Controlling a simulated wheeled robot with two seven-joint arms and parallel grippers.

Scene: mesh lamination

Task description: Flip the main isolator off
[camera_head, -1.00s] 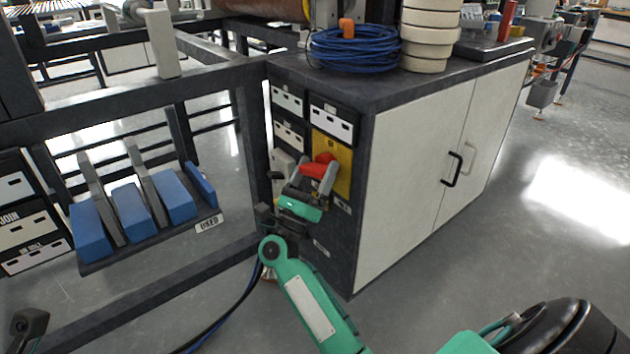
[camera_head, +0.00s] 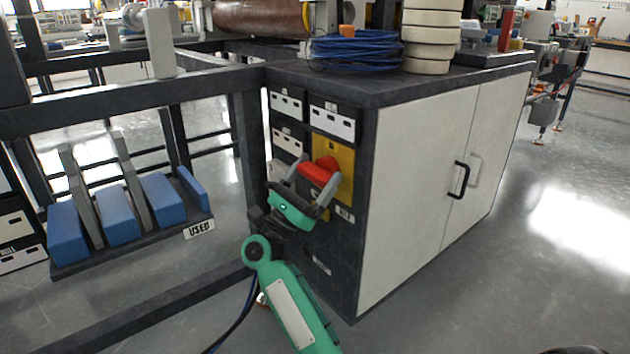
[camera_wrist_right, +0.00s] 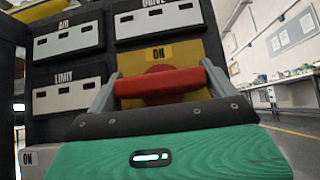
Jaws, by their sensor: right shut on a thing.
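The main isolator is a red handle (camera_head: 320,170) on a yellow plate (camera_head: 345,160) on the dark end panel of the cabinet. My right gripper (camera_head: 304,176) is at the handle, with its grey fingers on either side of it. In the right wrist view the red handle (camera_wrist_right: 160,84) lies level across the picture between the two fingers, which are shut on it. An "ON" label (camera_wrist_right: 158,54) shows above the handle on the yellow plate. The lower part of the plate is hidden behind my gripper. My left gripper is not in view.
A dark frame post (camera_head: 250,140) stands just left of the panel. Blue cable (camera_head: 355,48) and stacked rolls (camera_head: 430,35) lie on the cabinet top. The floor at right is clear.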

